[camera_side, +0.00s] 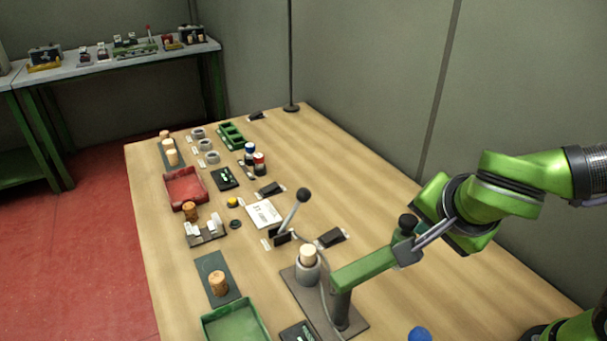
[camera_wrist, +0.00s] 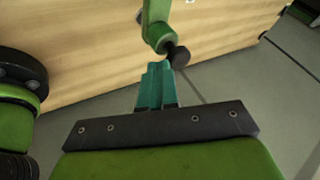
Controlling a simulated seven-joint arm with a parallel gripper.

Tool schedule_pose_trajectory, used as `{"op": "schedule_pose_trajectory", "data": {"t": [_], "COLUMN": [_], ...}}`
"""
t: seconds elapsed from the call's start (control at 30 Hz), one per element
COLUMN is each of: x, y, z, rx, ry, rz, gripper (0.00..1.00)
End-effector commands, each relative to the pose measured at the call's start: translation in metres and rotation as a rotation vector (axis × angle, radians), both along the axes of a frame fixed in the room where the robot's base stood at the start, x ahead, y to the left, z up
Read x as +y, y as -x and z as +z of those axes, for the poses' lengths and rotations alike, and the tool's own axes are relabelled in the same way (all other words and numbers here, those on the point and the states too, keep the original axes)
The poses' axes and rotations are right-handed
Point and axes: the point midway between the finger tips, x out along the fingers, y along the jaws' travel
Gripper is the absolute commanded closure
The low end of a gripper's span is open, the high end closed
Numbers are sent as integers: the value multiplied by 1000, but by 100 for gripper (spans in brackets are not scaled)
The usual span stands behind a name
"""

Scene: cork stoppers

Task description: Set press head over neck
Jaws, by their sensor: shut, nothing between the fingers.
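The press has a green swing arm (camera_side: 362,268) on a grey column (camera_side: 341,305). Its outer end carries a dark knob (camera_side: 408,221) and points right, away from the neck. The neck (camera_side: 307,271) is a grey collar on the base plate (camera_side: 350,325), with a pale cork (camera_side: 308,251) standing upright in its top. My gripper (camera_side: 404,256) is shut and empty, its fingers beside the swing arm's outer end. In the wrist view my teal fingertips (camera_wrist: 158,70) are together, close to the knob (camera_wrist: 178,56); I cannot tell whether they touch the arm.
A lever with a black ball (camera_side: 303,195) stands behind the neck. A green tray (camera_side: 235,325), a cork on a dark mat (camera_side: 218,284) and a red tray (camera_side: 185,187) lie to the left. A blue object (camera_side: 420,334) is at the front. The table's right side is mostly clear.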

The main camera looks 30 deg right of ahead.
Motion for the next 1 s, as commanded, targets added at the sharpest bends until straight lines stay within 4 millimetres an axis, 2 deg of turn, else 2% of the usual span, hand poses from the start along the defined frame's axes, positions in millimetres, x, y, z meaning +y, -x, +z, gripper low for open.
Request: {"op": "schedule_pose_trajectory", "data": {"t": [0.43, 0.67, 0.77, 1.0], "x": [0, -3, -5, -7], "y": [-2, -10, -16, -33], "z": [0, 0, 0, 1], "rx": [0, -2, -1, -3], "ry": [1, -1, 0, -5], "rz": [9, 80, 131, 417], "gripper": [100, 100, 100, 100]}}
